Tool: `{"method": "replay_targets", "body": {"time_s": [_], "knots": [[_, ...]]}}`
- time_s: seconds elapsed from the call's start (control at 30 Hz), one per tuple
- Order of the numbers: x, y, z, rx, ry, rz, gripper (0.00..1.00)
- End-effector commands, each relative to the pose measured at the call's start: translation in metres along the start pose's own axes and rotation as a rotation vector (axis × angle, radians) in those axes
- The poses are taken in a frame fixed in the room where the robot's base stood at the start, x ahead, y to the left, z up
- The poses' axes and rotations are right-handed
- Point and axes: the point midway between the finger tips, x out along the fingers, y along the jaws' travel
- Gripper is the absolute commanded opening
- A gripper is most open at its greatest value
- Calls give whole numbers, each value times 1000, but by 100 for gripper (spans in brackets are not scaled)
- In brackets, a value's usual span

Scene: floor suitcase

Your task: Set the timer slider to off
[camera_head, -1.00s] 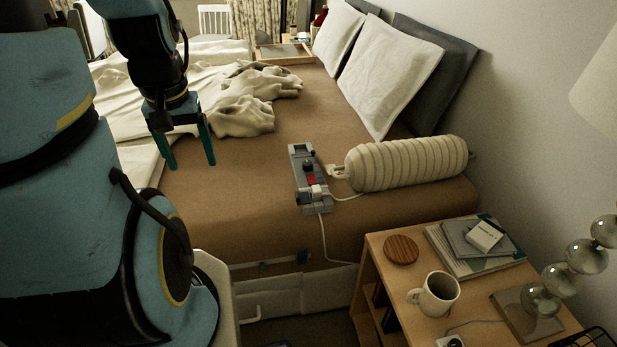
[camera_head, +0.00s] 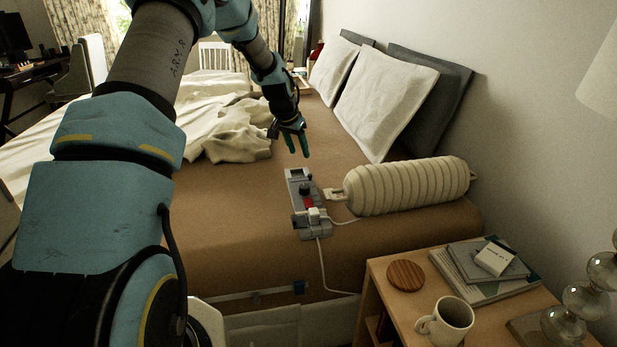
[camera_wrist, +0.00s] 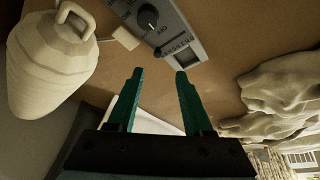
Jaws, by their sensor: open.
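The grey control box (camera_head: 306,205) lies on the brown bed cover, with a black knob, a red part and a white plug showing on its top. In the wrist view, the box (camera_wrist: 163,16) shows the round black knob (camera_wrist: 148,17), a slotted slider strip (camera_wrist: 177,45) with a small dark handle (camera_wrist: 158,51) near one end, and a window at the box's end. My gripper (camera_head: 298,150) is open and empty, above the bed just beyond the far end of the box. In the wrist view its fingertips (camera_wrist: 160,71) are apart, below the slider strip.
A ribbed cream bolster (camera_head: 410,186) lies right of the box, with a strap end near it. A white cable runs from the plug. Crumpled bedding (camera_head: 235,130) lies left, pillows (camera_head: 385,95) behind. A nightstand (camera_head: 395,268) with mug and books stands front right.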

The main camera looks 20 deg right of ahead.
Motion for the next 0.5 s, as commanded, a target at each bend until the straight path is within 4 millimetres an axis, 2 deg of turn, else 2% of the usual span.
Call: {"method": "replay_targets", "body": {"time_s": [0.1, 0.27, 0.5], "knots": [[14, 3, -9, 19, 11, 8, 51], [28, 4, -10, 22, 11, 9, 51], [72, 4, -10, 21, 10, 8, 51]]}}
